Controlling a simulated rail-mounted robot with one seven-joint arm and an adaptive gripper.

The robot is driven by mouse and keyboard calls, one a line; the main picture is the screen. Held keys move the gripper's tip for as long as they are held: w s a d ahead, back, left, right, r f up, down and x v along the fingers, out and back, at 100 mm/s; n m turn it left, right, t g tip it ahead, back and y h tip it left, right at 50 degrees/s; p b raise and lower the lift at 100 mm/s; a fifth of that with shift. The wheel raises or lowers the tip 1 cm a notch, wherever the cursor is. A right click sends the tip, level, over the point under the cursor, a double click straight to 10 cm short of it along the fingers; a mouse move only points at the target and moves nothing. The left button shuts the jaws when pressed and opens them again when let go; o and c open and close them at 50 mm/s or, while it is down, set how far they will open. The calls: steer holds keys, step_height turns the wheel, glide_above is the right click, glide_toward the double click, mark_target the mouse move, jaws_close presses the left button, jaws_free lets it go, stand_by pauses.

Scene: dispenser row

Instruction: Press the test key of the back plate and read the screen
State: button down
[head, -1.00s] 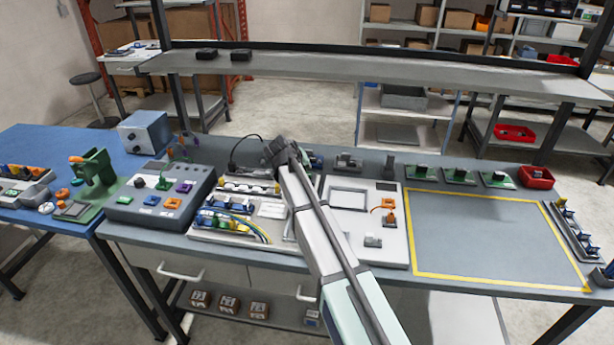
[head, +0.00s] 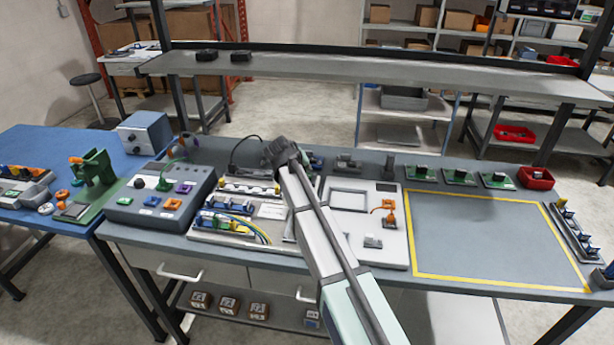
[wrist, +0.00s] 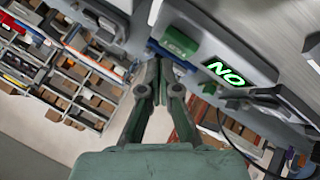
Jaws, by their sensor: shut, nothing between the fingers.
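In the wrist view, my gripper (wrist: 163,66) is shut and empty. Its fingertips are close to a green block-shaped key (wrist: 180,42) on a grey plate (wrist: 215,38). I cannot tell whether they touch it. Beside the key, a small dark screen (wrist: 227,74) shows "NO" in bright green letters, tilted in the picture. In the head view, my arm reaches over the bench to the dark wrist part near its back middle. The fingers, key and lit screen cannot be made out there.
A wired panel (head: 272,211) lies left of my arm and a white plate (head: 338,250) right of it. A grey control box (head: 148,212) stands further left. An upper shelf (head: 380,72) spans above the bench's back. The yellow-outlined area (head: 480,235) is clear.

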steer(key=shift+f+b, duration=0.35)
steer(key=shift+f, duration=0.1)
steer(key=shift+f+b, duration=0.35)
steer(key=shift+f, duration=0.15)
stand_by(0.8)
steer(key=shift+r, duration=0.15)
steer(key=shift+r+p, duration=0.35)
steer(key=shift+r, duration=0.4)
steer(key=shift+r, duration=0.1)
steer(key=shift+r+p, duration=1)
steer(key=shift+r, duration=1.45)
